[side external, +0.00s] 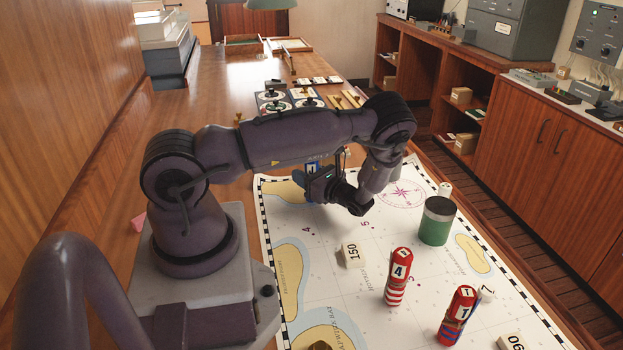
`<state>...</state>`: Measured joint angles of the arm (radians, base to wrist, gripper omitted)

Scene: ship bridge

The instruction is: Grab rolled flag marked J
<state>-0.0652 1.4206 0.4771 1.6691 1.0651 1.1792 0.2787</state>
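My gripper (358,203) hangs over the upper middle of the chart, and its fingers are too dark and small to tell whether they are open. One upright rolled flag (396,290), red with white stripes, has a label that reads like 4. Another upright roll (455,322), red and blue, has a label that reads like 1 or J; I cannot tell which. Both stand apart from my gripper, nearer the camera. A blue item with a white label (311,166) is partly hidden behind my gripper, and its mark is unreadable.
The chart (330,283) covers the table. On it stand a green cylinder with a dark top (437,222), a block marked 150 (352,255) and a block marked 90 (511,342). Dark square tiles (272,101) lie farther back. Shelves line the right.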

